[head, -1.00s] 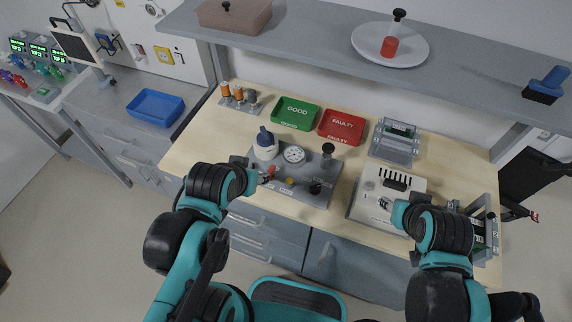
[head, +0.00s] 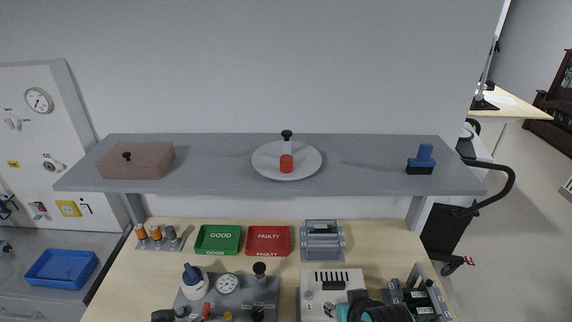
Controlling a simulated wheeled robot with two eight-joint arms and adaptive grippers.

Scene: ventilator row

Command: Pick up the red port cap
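A small red piece (head: 206,310), which looks like the red port cap, shows at the bottom edge of the head view, on the grey fixture plate (head: 240,290) with the dial gauge (head: 227,284). The dark end of my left gripper (head: 181,313) is just left of it; whether they touch is not clear. The fingers of both are too small to read.
A green GOOD tray (head: 218,240) and a red FAULTY tray (head: 268,241) stand behind the plate. A shelf (head: 225,183) overhangs the bench back, with a brown lidded block (head: 137,163), a white dish (head: 303,160) and a blue brush (head: 421,160). Card racks stand right.

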